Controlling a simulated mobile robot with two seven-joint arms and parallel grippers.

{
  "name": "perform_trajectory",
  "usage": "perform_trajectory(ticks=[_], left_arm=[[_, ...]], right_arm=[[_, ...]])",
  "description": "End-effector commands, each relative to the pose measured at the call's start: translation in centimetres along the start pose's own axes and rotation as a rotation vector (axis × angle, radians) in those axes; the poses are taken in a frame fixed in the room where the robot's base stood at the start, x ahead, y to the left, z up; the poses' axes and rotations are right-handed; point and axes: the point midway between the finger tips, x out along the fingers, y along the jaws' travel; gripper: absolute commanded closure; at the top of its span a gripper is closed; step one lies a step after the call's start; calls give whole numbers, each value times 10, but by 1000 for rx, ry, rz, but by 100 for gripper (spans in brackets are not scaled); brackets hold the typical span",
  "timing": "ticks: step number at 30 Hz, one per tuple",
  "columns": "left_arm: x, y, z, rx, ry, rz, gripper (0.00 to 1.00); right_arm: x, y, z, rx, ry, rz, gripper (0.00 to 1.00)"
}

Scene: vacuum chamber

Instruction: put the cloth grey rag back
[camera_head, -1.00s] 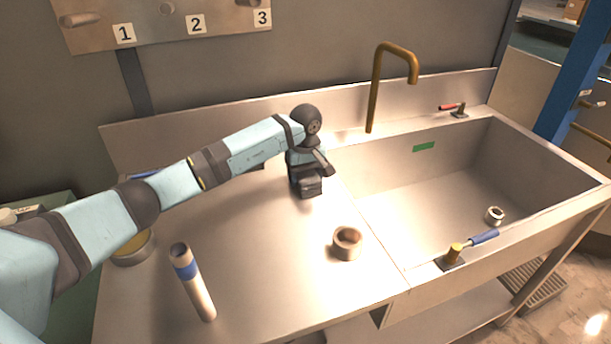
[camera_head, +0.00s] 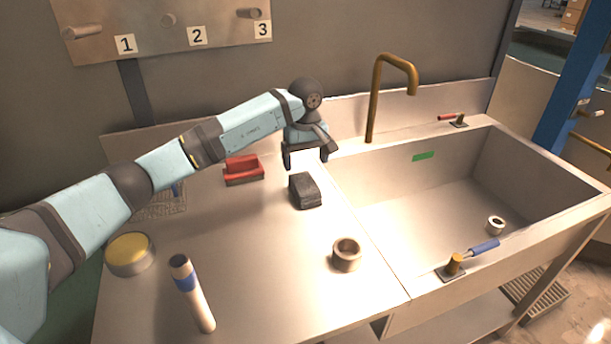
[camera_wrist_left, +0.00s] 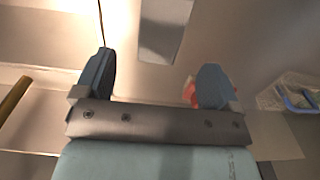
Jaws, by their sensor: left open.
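The grey rag (camera_head: 305,191) is a dark grey folded block lying on the steel worktop, just left of the sink. In the left wrist view the grey rag (camera_wrist_left: 163,30) lies beyond the fingertips, partly cut off by the top edge. My left gripper (camera_head: 306,163) is open and empty, above and behind the rag with a gap between them. Its two spread fingers also show in the left wrist view (camera_wrist_left: 158,65). My right gripper is not in view.
A red block-like item (camera_head: 243,170) lies left of the rag. A metal ring (camera_head: 347,254), a tube with a blue band (camera_head: 192,292) and a yellow-topped round tin (camera_head: 130,254) stand on the worktop. The sink (camera_head: 430,215) and brass tap (camera_head: 375,95) are right. Numbered pegs (camera_head: 250,13) hang behind.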

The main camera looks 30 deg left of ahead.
Motion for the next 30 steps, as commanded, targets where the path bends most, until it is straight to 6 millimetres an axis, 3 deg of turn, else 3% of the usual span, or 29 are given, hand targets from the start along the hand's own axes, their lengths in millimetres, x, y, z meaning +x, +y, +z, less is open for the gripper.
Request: perform_trajectory(ticks=[3,7,25,30], left_arm=[[-20,0,-1,0,2,1,11],[-30,0,0,0,0,0,11],[-36,0,0,0,0,0,11],[-72,0,0,0,0,0,11]], right_arm=[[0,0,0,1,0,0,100],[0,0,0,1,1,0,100],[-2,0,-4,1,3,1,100],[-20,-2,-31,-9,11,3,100]])
